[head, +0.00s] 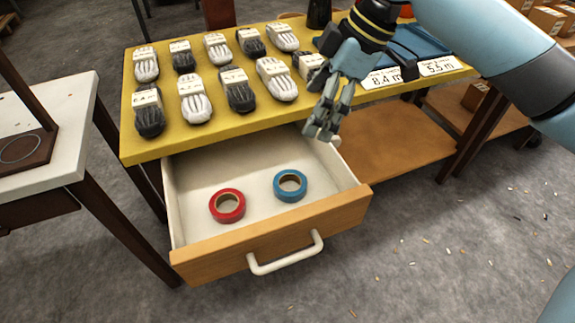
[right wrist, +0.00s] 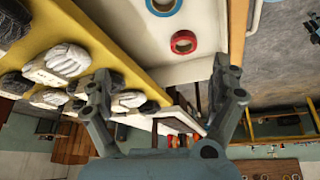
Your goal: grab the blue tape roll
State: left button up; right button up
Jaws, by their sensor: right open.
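The blue tape roll (head: 290,186) lies flat in the open drawer (head: 270,233), right of the red tape roll (head: 227,206). In the right wrist view the blue tape roll (right wrist: 164,5) is partly cut off at the top edge, with the red roll (right wrist: 184,42) below it. My right gripper (head: 322,133) is open and empty. It hangs above the drawer's back right corner, close to the table edge, up and to the right of the blue roll. In the wrist view its two fingers (right wrist: 166,88) stand apart with nothing between them. My left gripper is not in view.
A white-topped table (head: 60,130) stands at left. The drawer is otherwise empty.

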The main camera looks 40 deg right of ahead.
notch_tip(320, 180, down, 3)
jog(key=b, duration=0.8)
send_near(286, 189)
jog(key=shift+w+a+f+b, duration=0.25)
jog(key=shift+f+b, duration=0.3)
jog(key=shift+b, duration=0.3)
jog(key=shift+w+f+g, duration=0.1)
jog(key=shift+f+g, duration=0.1)
jog(key=shift+g, duration=0.1)
jog(key=shift+a+f, duration=0.1)
jog(key=shift+f, duration=0.2)
jog(key=b+x, duration=0.2)
jog(key=x, duration=0.2)
jog(key=shift+w+f+b, duration=0.15)
jog(key=shift+b, duration=0.15)
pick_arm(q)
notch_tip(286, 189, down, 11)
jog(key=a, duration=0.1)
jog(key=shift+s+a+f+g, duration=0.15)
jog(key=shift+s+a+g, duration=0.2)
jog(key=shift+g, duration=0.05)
